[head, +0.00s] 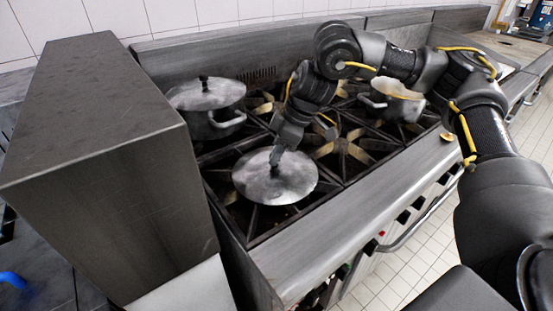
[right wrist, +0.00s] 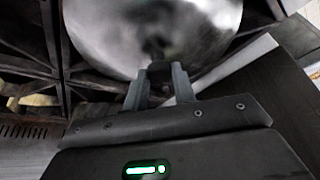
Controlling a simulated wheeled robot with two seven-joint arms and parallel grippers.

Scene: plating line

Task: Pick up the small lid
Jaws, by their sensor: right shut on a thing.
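The small lid (head: 262,188) is a round, shiny metal disc over the front left burner of the stove. My right gripper (head: 276,158) comes down from above and is shut on the lid's knob at its centre. In the right wrist view the lid's metal face (right wrist: 105,35) fills the top middle. The two fingers of the right gripper (right wrist: 158,80) are on either side of the dark knob, which is blurred and partly hidden. I cannot tell whether the lid rests on the grate or hangs just above it. My left gripper is not in view.
A lidded pot (head: 213,125) stands on the back left burner. An open pot (head: 398,104) stands further right, near my right arm. A tall metal block (head: 95,170) closes off the stove's left side.

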